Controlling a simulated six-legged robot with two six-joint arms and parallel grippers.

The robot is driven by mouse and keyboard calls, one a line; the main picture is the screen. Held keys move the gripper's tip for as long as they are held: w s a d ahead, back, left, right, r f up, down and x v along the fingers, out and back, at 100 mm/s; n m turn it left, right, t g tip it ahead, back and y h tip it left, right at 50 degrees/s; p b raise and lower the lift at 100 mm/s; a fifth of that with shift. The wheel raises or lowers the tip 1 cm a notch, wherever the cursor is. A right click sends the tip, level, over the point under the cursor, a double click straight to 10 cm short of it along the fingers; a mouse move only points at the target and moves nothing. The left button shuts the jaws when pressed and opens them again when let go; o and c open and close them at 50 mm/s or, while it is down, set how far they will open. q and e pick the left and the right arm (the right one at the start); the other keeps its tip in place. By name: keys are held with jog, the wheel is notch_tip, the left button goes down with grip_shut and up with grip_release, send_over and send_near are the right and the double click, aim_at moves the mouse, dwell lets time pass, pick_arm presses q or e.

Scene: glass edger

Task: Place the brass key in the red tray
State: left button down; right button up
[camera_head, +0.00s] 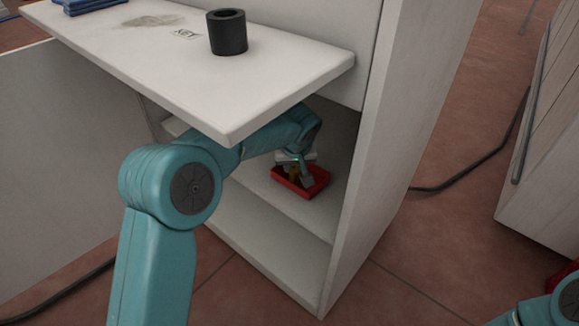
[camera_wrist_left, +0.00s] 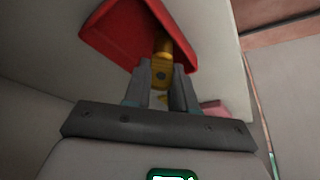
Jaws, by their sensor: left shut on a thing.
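The red tray (camera_head: 314,190) sits on an inner shelf of the white cabinet, under the overhanging top board. My left arm reaches in under that board. My left gripper (camera_head: 300,178) is at the tray, shut on the brass key (camera_head: 293,172). In the left wrist view the brass key (camera_wrist_left: 161,68) is between the fingers of the gripper (camera_wrist_left: 162,82), and its far end overlaps the red tray (camera_wrist_left: 110,35). I cannot tell whether the key touches the tray floor. My right gripper is not in view.
The white top board (camera_head: 290,75) overhangs my left arm closely. The cabinet side panel (camera_head: 375,150) bounds the shelf on the right. A black cable (camera_head: 470,165) lies on the floor.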

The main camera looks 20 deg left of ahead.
pick_arm(q)
jog(key=shift+r, duration=0.1)
jog(key=shift+f, duration=0.2)
jog(key=c, duration=0.9)
grip_release()
